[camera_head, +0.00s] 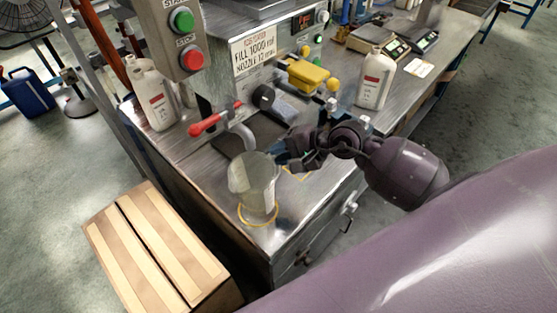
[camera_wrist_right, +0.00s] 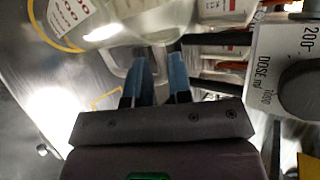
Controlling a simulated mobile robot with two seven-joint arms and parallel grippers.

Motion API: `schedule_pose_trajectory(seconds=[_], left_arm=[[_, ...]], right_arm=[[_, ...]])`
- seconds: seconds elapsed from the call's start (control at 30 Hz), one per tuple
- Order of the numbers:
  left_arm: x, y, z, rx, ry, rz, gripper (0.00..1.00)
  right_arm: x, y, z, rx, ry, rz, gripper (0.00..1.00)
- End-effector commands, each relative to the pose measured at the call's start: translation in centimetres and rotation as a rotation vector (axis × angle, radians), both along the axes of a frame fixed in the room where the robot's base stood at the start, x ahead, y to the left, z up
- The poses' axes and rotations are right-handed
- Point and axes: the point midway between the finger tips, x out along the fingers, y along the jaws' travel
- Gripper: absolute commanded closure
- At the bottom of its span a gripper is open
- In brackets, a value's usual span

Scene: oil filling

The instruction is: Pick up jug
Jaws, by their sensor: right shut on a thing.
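The jug (camera_head: 252,180) is a translucent, pale vessel near the front corner of the metal bench, under the filling nozzle's side. A yellow ring (camera_head: 258,222) shows around its lower part; I cannot tell whether its base touches the bench. My right gripper (camera_head: 283,153) reaches the jug from the right and is shut on its handle. In the right wrist view the blue fingers (camera_wrist_right: 155,75) are on either side of the clear handle, and the jug (camera_wrist_right: 125,22) with red print is beyond them. My left gripper is not in view.
The filling machine has a red-handled lever (camera_head: 213,119) and a sign (camera_head: 254,52) behind the jug. White bottles stand at left (camera_head: 155,98) and right (camera_head: 376,80). A cardboard box (camera_head: 150,245) stands at lower left.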

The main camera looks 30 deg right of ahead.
Motion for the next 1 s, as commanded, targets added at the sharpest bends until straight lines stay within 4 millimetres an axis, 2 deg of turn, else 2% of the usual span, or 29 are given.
schedule_pose_trajectory(seconds=[0.07, 0.23, 0.5, 0.7, 1.0], left_arm=[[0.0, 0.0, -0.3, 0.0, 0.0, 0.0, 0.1], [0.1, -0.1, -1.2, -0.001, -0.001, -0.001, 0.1], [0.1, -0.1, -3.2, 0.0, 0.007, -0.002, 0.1], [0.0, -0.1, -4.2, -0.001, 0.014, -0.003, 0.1], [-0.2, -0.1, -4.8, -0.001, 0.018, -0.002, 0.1]], right_arm=[[0.0, -0.1, 1.3, -0.003, -0.006, 0.002, 1.0], [-2.3, -2.7, 0.8, -0.002, 0.002, -0.002, 1.0], [-6.6, -7.4, 0.7, 0.0, 0.004, -0.003, 1.0], [-9.1, -10.2, 0.9, 0.002, 0.002, -0.003, 1.0], [-11.3, -12.7, 1.2, 0.005, -0.003, -0.002, 1.0]])
